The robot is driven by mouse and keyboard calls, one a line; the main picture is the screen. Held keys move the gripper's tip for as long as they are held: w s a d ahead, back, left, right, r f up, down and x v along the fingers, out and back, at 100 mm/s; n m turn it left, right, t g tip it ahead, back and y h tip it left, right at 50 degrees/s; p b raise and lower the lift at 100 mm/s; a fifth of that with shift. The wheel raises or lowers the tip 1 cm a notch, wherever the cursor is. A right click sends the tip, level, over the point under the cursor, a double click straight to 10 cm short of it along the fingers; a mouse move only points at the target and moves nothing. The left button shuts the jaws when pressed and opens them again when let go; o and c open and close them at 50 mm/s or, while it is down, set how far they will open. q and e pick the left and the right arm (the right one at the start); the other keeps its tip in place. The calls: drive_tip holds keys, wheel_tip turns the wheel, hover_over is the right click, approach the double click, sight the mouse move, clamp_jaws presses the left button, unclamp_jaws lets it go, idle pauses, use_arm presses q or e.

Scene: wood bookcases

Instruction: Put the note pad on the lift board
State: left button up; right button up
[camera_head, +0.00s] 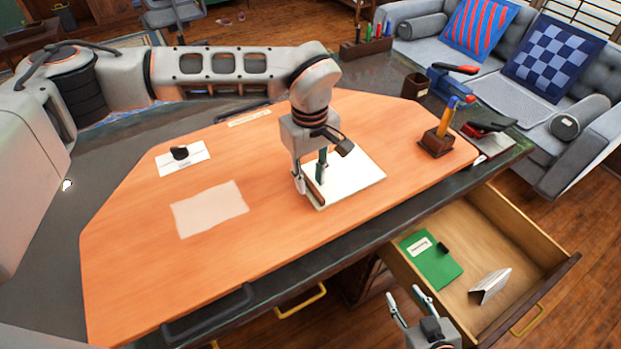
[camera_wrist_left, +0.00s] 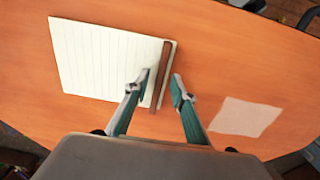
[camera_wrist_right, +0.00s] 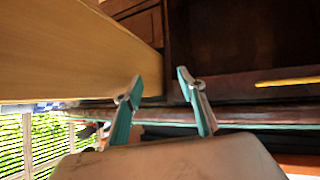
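The note pad (camera_head: 355,180) is white and lined with a brown bound edge. It lies flat on the orange board on the desk, which appears to be the lift board (camera_head: 150,270); the pad also shows in the left wrist view (camera_wrist_left: 100,62). My left gripper (camera_head: 310,174) is open at the pad's brown edge. In the left wrist view its fingers (camera_wrist_left: 160,82) appear on either side of that edge; contact is unclear. My right gripper (camera_head: 406,297) is open and empty near the open drawer, and its fingers (camera_wrist_right: 158,90) are apart in the right wrist view.
A pale rectangle (camera_head: 210,208) and a white card with a black clip (camera_head: 182,158) lie on the board. A pen holder (camera_head: 437,142) stands at its right. The open drawer (camera_head: 510,235) holds a green notebook (camera_head: 432,260) and a small white folded card (camera_head: 491,286). The board's front left is clear.

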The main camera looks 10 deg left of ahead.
use_arm(q)
wheel_tip(320, 180, up, 11)
drive_tip(key=shift+r+b, duration=0.2)
drive_tip(key=shift+b, duration=0.2)
drive_tip(key=shift+s, duration=0.15)
